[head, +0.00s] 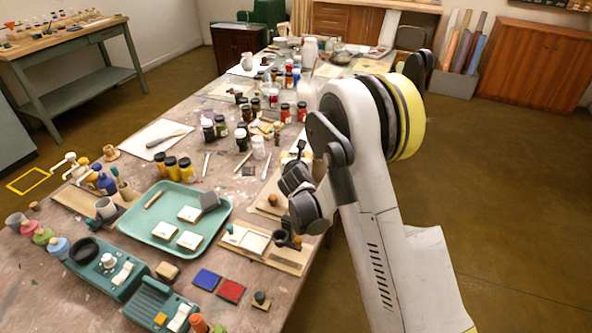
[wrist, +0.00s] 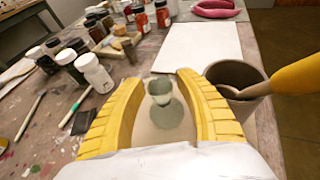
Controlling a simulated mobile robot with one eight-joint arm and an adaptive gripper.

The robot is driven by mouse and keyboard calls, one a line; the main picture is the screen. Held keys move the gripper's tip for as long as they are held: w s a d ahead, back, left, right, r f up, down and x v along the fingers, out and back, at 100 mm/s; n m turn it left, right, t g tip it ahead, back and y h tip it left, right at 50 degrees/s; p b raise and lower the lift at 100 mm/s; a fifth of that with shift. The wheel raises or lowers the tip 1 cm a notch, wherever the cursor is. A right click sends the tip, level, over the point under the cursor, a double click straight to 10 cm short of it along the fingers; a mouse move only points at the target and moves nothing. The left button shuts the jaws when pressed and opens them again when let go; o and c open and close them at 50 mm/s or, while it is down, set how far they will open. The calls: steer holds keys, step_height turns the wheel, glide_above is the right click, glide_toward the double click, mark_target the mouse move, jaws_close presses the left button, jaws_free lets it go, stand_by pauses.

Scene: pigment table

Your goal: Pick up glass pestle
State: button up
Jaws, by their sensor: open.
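The glass pestle (wrist: 172,122) shows in the wrist view as a greenish, see-through piece with a rounded knob above a wider base. It stands on a pale surface between the two yellow fingers of my gripper (wrist: 158,82). The fingers are open, one on each side, with visible gaps to the glass. In the head view my gripper (head: 292,180) hangs low over the right edge of the long table, and I cannot make out the pestle there.
Close to the right finger stands a dark cup (wrist: 232,75) with a yellow-handled tool. A white sheet (wrist: 200,50) lies beyond. Small jars (wrist: 95,72) stand to the left. In the head view a green tray (head: 160,235) lies left of my arm on the cluttered table.

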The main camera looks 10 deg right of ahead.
jaws_close()
